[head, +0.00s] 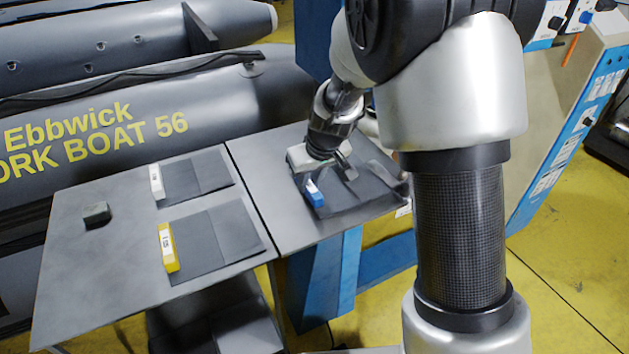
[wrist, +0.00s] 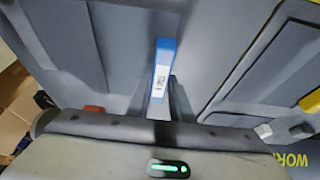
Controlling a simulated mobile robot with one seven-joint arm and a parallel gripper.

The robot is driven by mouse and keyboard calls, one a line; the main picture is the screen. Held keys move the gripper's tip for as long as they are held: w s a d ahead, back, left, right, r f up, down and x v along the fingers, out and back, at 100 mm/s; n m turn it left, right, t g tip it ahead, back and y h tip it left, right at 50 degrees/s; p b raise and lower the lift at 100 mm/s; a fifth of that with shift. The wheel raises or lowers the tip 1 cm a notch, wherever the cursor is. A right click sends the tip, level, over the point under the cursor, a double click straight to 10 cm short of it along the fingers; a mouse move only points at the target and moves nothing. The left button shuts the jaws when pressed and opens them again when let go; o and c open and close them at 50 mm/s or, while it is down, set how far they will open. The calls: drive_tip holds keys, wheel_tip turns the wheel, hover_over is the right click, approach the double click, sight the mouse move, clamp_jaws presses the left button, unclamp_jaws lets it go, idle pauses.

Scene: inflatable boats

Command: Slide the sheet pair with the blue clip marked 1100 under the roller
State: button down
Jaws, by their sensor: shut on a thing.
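The blue clip (head: 315,193) sits at the left edge of its dark sheet pair (head: 352,200), which lies on the right-hand grey bed (head: 262,200). My gripper (head: 320,180) points down at this clip and is shut on it. In the wrist view the blue clip (wrist: 163,62) stands out between the fingers (wrist: 163,105); its white label is too small to read. Dark sheet (wrist: 110,50) lies flat beyond the clip. My arm covers part of the sheet pair's far right side. I cannot make out the roller; my arm hides that area.
A sheet pair with a white clip (head: 157,182) and one with a yellow clip (head: 167,247) lie on the left table (head: 80,270). A small dark block (head: 97,213) is there too. A grey boat (head: 200,110) stands behind. A blue-and-white control cabinet (head: 580,110) is at right.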

drive_tip(key=shift+w+a+p, duration=0.35)
drive_tip(key=shift+w, duration=0.45)
drive_tip(key=shift+w+a+p, duration=0.3)
drive_tip(key=shift+w, duration=0.5)
drive_tip(key=shift+f+b, duration=0.35)
drive_tip(key=shift+b, duration=0.15)
drive_tip(key=c, duration=1.5)
unclamp_jaws()
drive_tip(key=shift+s+r, duration=0.1)
drive_tip(key=p+v, duration=0.1)
drive_tip(key=v, duration=1.6)
drive_tip(key=shift+r+p, duration=0.1)
drive_tip(key=shift+p, duration=0.25)
